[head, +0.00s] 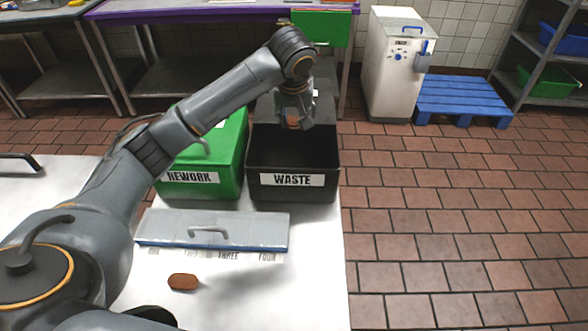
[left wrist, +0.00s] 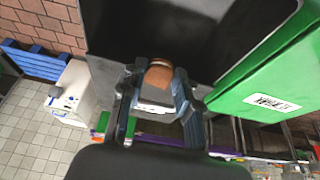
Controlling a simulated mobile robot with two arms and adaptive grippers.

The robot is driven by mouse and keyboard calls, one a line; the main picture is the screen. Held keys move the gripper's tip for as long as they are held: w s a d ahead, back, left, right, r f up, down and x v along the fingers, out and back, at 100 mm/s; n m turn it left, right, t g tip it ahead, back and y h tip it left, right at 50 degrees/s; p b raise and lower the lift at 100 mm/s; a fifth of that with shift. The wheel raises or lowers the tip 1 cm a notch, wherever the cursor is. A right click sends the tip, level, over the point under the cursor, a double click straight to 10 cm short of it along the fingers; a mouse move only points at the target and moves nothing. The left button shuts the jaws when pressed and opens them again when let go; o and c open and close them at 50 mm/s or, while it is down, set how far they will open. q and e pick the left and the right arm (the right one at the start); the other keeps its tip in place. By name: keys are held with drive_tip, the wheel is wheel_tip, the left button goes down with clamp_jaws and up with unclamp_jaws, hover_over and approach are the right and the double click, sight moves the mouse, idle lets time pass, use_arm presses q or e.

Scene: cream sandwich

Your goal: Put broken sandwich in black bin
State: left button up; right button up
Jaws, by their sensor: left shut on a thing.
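My left gripper (head: 293,122) is over the open mouth of the black bin (head: 292,190), which is labelled WASTE. It is shut on a brown sandwich piece (left wrist: 158,73), which shows between the two fingers (left wrist: 157,82) in the left wrist view. In the head view only a small part of the piece shows at the fingertips. The black bin's dark inside (left wrist: 195,35) also fills the top of the left wrist view. Another brown sandwich (head: 184,282) lies on the white table in front. My right gripper is not in view.
A green bin (head: 190,190) labelled REWORK stands just left of the black bin. A grey-blue tray lid with a handle (head: 213,232) lies in front of both on the white table (head: 310,270). A white machine (head: 395,80) and blue pallet (head: 463,98) stand behind.

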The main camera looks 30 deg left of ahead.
use_arm(q)
wheel_tip(320, 180, down, 10)
drive_tip(key=shift+a+r, duration=0.1)
drive_tip(key=shift+r, duration=0.05)
wheel_tip(320, 180, down, 6)
drive_tip(key=shift+r+p, duration=0.1)
drive_tip(key=shift+p, duration=0.2)
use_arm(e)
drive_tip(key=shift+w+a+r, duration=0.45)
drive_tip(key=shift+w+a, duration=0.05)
use_arm(q)
drive_tip(key=o, duration=0.7)
drive_tip(key=shift+o, duration=0.2)
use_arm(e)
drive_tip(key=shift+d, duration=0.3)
